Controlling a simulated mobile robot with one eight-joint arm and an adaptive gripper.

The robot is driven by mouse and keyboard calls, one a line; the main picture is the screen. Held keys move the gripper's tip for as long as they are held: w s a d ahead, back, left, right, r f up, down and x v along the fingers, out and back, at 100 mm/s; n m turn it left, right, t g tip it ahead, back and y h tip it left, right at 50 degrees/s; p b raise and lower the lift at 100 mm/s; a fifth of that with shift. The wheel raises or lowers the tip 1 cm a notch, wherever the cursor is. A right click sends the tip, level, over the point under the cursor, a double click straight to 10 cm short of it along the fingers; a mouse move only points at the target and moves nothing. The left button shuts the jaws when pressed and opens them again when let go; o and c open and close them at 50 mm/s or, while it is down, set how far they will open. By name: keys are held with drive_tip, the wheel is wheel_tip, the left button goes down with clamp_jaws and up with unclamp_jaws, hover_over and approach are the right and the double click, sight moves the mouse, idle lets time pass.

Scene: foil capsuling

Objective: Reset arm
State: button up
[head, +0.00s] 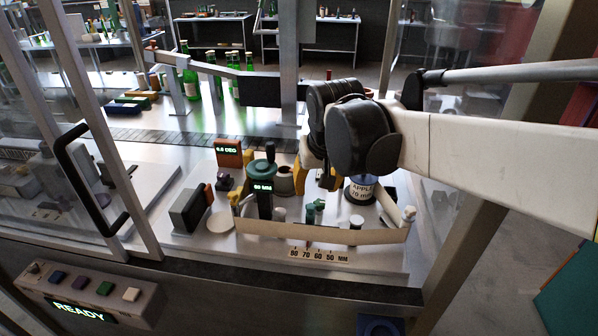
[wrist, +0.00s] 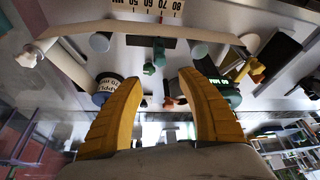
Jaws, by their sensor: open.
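My gripper (wrist: 160,78) shows in the wrist view as two yellow ribbed fingers spread well apart. Nothing is between them. In the head view my gripper (head: 317,182) hangs below my dark wrist joint, over the back part of the bench fixture, partly hidden by my arm. My pale arm reaches in from the right edge. I cannot tell whether my gripper touches anything.
A display reading "6.5 DEG" (head: 228,151) and a grey block (head: 189,209) stand left of the fixture. Green bottles (head: 190,82) stand behind. A glass door with a black handle (head: 91,180) is at left. A button box reading "READY" (head: 85,292) is at front left.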

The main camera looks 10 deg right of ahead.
drive_tip(key=shift+v, duration=0.85)
drive_tip(key=s+d+f+t+b, duration=0.1)
drive_tip(key=s+d+f, duration=0.1)
drive_tip(key=s, duration=0.6)
drive_tip(key=s+d+f+t+b, duration=0.1)
drive_tip(key=s+d+f, duration=0.2)
drive_tip(key=s, duration=0.6)
wheel_tip(320, 180, down, 3)
drive_tip(key=shift+d+r+t+b, duration=0.15)
drive_tip(key=shift+d+t+b, duration=0.15)
drive_tip(key=shift+d, duration=0.05)
